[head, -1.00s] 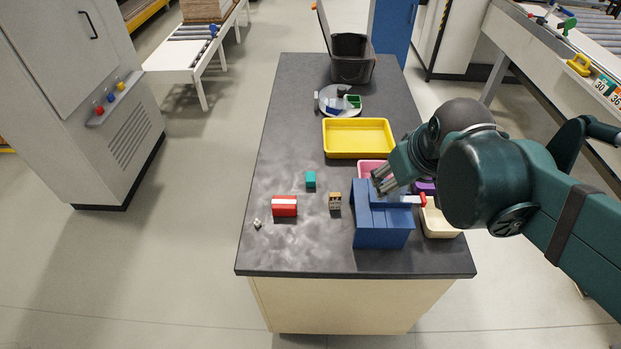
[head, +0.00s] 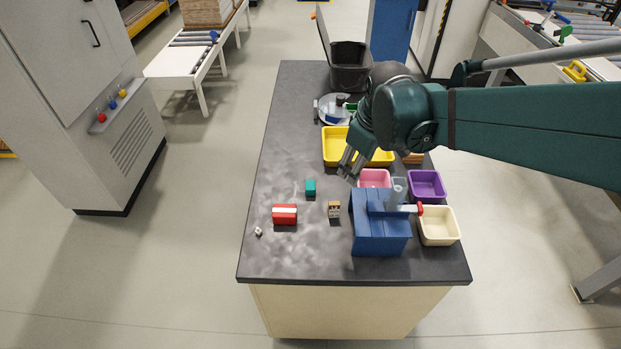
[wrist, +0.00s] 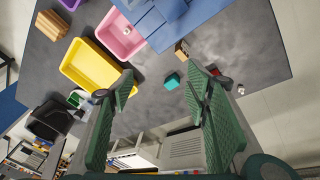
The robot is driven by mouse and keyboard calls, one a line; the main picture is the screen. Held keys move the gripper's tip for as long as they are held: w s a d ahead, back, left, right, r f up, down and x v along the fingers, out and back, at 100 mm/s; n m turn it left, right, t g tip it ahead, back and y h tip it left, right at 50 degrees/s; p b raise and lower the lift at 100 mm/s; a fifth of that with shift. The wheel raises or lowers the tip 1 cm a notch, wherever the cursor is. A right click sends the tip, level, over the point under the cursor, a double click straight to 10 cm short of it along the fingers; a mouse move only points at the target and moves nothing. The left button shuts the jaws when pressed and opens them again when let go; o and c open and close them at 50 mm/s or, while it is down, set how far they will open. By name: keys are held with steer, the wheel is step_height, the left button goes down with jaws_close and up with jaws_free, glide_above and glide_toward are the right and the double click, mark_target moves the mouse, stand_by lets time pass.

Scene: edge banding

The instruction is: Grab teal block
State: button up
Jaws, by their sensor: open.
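The teal block (head: 310,188) is a small cube on the dark tabletop, left of the pink bin in the head view. In the wrist view the teal block (wrist: 172,81) lies on the table beyond the fingers, between them in the picture. My gripper (head: 350,166) is open and empty, above the table to the right of the teal block, near the pink bin and yellow tray. In the wrist view my gripper (wrist: 165,88) shows two green fingers spread wide apart. Nothing hides the block.
A red box (head: 285,214) and a small tan block (head: 334,209) sit in front of the teal block. A blue stepped box (head: 379,235), pink bin (head: 374,178), purple bin (head: 426,184) and yellow tray (head: 334,146) stand around the right side. The table's left side is mostly clear.

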steer(key=w+a+f+n+g+p, duration=0.2)
steer(key=w+a+f+n, duration=0.25)
steer(key=w+a, duration=0.25)
steer(key=n+g+p, duration=0.1)
steer(key=n+p, duration=0.1)
steer(key=n, duration=0.2)
glide_above(310, 188)
steer(key=shift+h, duration=0.3)
steer(key=f, duration=0.9)
steer(key=shift+w+a+f, duration=0.1)
steer(key=shift+w+a, duration=0.2)
steer(key=shift+w, duration=0.05)
steer(key=shift+w+a+f+n, duration=0.15)
steer(key=shift+a+f+n, duration=0.15)
steer(key=shift+f, duration=0.25)
steer(key=shift+f, duration=1.3)
steer(key=shift+f, duration=0.1)
steer(key=shift+w+f, duration=0.15)
steer(key=shift+f, duration=2.35)
